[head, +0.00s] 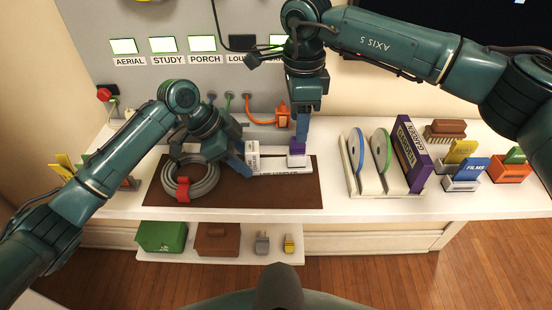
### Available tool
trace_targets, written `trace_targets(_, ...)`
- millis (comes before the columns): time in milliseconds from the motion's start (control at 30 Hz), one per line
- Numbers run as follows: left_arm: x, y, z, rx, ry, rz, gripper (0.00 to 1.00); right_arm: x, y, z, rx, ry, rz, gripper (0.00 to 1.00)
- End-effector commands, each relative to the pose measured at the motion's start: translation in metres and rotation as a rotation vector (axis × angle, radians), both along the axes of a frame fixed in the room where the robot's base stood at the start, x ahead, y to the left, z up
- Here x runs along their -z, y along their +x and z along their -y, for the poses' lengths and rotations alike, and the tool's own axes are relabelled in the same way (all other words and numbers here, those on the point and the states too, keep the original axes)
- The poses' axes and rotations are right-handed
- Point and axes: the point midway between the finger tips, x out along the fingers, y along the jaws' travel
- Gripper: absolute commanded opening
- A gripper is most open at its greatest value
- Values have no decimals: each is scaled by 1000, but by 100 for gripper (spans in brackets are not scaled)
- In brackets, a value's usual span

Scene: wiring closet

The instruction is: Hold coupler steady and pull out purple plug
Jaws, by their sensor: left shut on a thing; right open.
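A white coupler (270,171) lies on the brown mat (225,197), with an upright labelled white block (253,152) at its left end. A purple plug (297,146) sits upright in the white part at its right end. My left gripper (246,173) comes in from the left and is shut on the coupler's left end; its fingers partly hide the contact. My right gripper (300,136) is open and points down directly over the purple plug. Its fingertips are close to the plug's top; whether they straddle it I cannot tell.
A grey cable coil (203,185) with a red tie lies left on the mat. An orange plug (283,114) is on the wall panel behind. A rack with discs (356,160) and a purple box (409,150) stand to the right. A lower shelf (210,257) holds small boxes.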

Motion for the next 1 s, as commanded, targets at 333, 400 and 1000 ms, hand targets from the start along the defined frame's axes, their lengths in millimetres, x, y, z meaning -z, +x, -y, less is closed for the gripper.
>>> trace_targets(333, 0, 0, 0, -1, -1, 1, 14, 18, 0, 0, 0, 0, -1, 52)
trace_targets(400, 0, 0, 0, -1, -1, 1, 14, 22, 0, 0, 0, -1, -1, 52)
trace_targets(1000, 0, 0, 0, -1, -1, 1, 14, 38, 0, 0, 1, 0, 0, 52)
